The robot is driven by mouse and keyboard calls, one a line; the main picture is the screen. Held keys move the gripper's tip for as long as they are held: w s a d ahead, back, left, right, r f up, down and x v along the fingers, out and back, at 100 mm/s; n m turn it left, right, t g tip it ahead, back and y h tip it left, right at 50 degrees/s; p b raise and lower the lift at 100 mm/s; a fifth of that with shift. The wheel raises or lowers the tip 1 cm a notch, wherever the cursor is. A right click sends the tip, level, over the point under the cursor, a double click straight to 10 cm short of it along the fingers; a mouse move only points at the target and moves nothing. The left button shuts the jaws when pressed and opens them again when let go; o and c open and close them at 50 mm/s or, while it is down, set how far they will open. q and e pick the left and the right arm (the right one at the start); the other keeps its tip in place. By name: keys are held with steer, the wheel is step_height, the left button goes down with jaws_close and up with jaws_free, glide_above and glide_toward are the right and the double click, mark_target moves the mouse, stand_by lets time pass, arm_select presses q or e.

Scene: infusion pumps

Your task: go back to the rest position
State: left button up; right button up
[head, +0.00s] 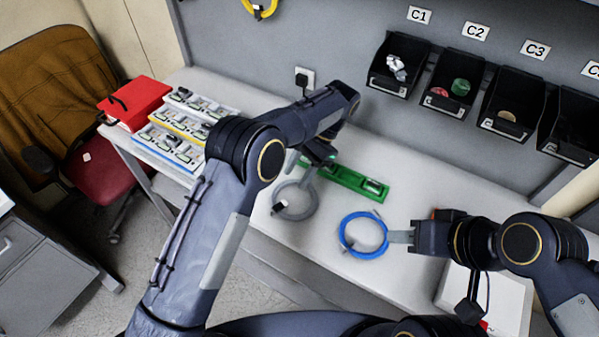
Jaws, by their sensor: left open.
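My left arm reaches in from the left and bends over the table. Its gripper (300,164) is open, above the table between a grey coiled cable (296,212) and a green rack-like strip (345,177). The arm partly hides the strip, and the fingers are small and hard to make out. My right gripper (398,237) points left, with its fingertips at the right edge of a blue coiled cable (344,240). Its fingers overlap in this view, so I cannot tell whether they are apart or hold the cable.
The white table (450,185) has bare room behind the blue cable. A parts tray (172,152) and a red box (134,102) stand at the left end. Black bins (398,66) hang on the back wall. A white box (505,302) lies below my right arm. A chair (60,85) stands left.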

arm_select(q)
steer(key=shift+r, duration=0.1)
steer(key=s+a+r+n+t+h+b, duration=0.1)
steer(key=s+a+r+n+h, duration=0.25)
steer(key=a+r, duration=0.4)
steer(key=s+a+r+n+t+h+b, duration=0.15)
steer(key=a+r+h, duration=0.3)
steer(key=a, duration=0.55)
steer(key=s+a+r+n+t+h, duration=0.15)
steer(key=s+a+n+t, duration=0.35)
steer(key=s, duration=0.6)
steer(key=s+a+f+n+t+b, duration=0.1)
steer(key=s+f+n+t+b, duration=0.1)
steer(key=s, duration=0.7)
step_height(320, 180, down, 3)
steer(key=shift+s+a+r+n, duration=0.15)
steer(key=shift+s+a+n, duration=0.2)
steer(key=shift+n, duration=0.15)
